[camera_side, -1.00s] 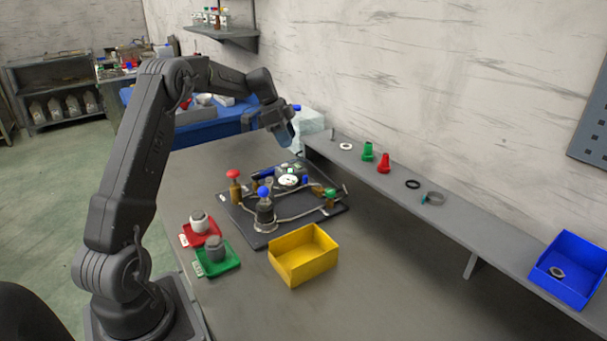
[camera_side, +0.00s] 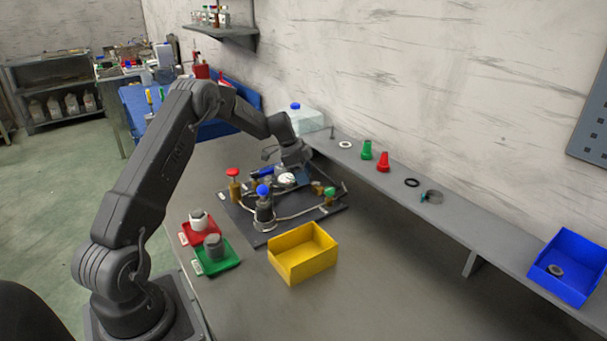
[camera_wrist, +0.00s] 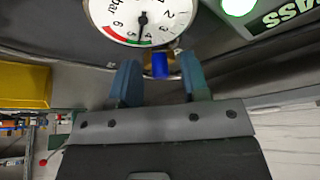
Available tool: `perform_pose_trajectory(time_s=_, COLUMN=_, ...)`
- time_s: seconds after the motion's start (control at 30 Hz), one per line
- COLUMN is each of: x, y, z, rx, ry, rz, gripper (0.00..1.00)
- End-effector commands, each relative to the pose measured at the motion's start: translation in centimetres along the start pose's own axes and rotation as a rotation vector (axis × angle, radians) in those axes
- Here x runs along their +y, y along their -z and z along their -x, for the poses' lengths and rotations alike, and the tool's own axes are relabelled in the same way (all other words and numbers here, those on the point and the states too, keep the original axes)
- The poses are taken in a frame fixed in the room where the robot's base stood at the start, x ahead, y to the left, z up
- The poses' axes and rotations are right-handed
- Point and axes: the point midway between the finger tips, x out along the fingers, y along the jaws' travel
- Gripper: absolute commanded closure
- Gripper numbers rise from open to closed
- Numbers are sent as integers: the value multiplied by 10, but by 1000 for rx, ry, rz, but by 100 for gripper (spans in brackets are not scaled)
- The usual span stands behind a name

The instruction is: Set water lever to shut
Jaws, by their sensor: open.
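A small blue lever (camera_wrist: 160,65) shows in the wrist view, just below a round white pressure gauge (camera_wrist: 140,14). It looks like the water lever. It lies between the two blue-grey fingers of my gripper (camera_wrist: 158,72), with gaps on both sides. My gripper is open and holds nothing. In the side view my gripper (camera_side: 297,168) is low over the back of the black panel (camera_side: 272,237), beside the gauge (camera_side: 286,180). The lever is hidden there behind my gripper.
The panel also carries a red knob (camera_side: 232,172), a blue knob (camera_side: 263,190), a green knob (camera_side: 329,192) and a bent pipe. A yellow bin (camera_side: 303,254) stands in front. A narrow grey shelf (camera_side: 462,222) with small parts runs along the wall.

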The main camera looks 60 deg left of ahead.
Motion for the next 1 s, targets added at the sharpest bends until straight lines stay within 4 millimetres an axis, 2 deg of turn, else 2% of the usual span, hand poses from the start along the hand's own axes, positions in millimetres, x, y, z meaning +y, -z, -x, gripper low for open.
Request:
perform_pose_trajectory(time_s=0.2, x=0, y=0, z=0, rx=0, ry=1, rz=0, gripper=60)
perform_pose_trajectory(time_s=0.63, x=0, y=0, z=0, rx=0, ry=1, rz=-1, gripper=100)
perform_pose_trajectory(time_s=0.83, x=1, y=0, z=1, rx=0, ry=12, rz=24, gripper=100)
perform_pose_trajectory(time_s=1.0, x=10, y=1, z=2, rx=-2, ry=78, rz=183, gripper=100)
